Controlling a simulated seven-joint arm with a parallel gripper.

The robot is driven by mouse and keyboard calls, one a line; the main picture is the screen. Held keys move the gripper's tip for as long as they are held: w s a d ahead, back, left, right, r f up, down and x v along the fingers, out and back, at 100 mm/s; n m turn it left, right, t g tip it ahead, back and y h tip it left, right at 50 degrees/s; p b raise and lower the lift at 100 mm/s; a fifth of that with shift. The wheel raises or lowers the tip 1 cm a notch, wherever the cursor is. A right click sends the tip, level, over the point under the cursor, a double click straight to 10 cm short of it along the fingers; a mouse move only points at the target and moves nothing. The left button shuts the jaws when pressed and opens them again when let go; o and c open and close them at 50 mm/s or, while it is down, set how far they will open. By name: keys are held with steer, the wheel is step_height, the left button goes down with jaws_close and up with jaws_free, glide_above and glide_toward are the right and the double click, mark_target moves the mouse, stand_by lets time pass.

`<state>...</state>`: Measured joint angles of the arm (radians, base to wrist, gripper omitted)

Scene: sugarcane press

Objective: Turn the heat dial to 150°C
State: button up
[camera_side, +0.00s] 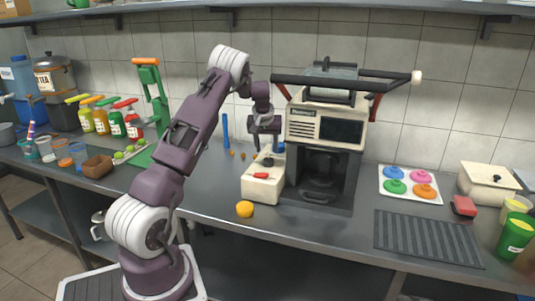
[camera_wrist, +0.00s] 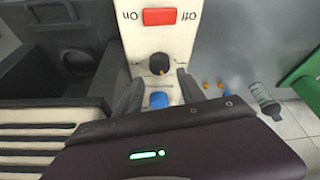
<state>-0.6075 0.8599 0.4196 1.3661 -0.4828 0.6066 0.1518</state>
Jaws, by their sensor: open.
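The black dial (camera_wrist: 158,63) with a small orange mark sits on the cream control box (camera_side: 262,190), below the red On/Off switch (camera_wrist: 159,17) in the wrist view. No temperature marks are readable. My gripper (camera_wrist: 158,82) is open, its two dark fingers on either side of a gap that is empty near the tips. The dial lies just beyond the fingertips, roughly centred between them; contact cannot be told. A blue knob (camera_wrist: 158,100) shows between the fingers. In the side view my gripper (camera_side: 265,153) points down above the box, and the red switch (camera_side: 261,175) faces forward.
The press machine (camera_side: 325,130) with its long lever (camera_side: 350,84) stands directly right of my gripper. A yellow-orange fruit (camera_side: 244,209) lies in front of the box. A grey ribbed mat (camera_side: 425,236) and a tray of coloured lids (camera_side: 410,185) lie to the right.

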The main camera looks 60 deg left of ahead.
mark_target(268, 159)
steer(key=shift+o, duration=0.4)
steer(key=shift+r, duration=0.1)
steer(key=shift+o, duration=1)
steer(key=shift+s, duration=0.1)
steer(key=m, duration=0.1)
steer(key=m+h, duration=0.1)
steer(key=a+m, duration=0.1)
steer(key=m, duration=0.1)
steer(key=shift+s+f, duration=0.25)
steer(key=shift+s, duration=0.1)
steer(key=m, duration=0.1)
steer(key=m+h, duration=0.1)
steer(key=shift+s+a+m+t, duration=0.15)
steer(key=shift+a+m+t, duration=0.1)
steer(key=shift+m+t, duration=0.15)
steer(key=m, duration=0.2)
steer(key=m+t+h, duration=0.1)
steer(key=m, duration=0.1)
steer(key=shift+a, duration=0.3)
steer(key=x, duration=0.6)
steer(key=shift+f, duration=0.2)
steer(key=shift+c, duration=0.5)
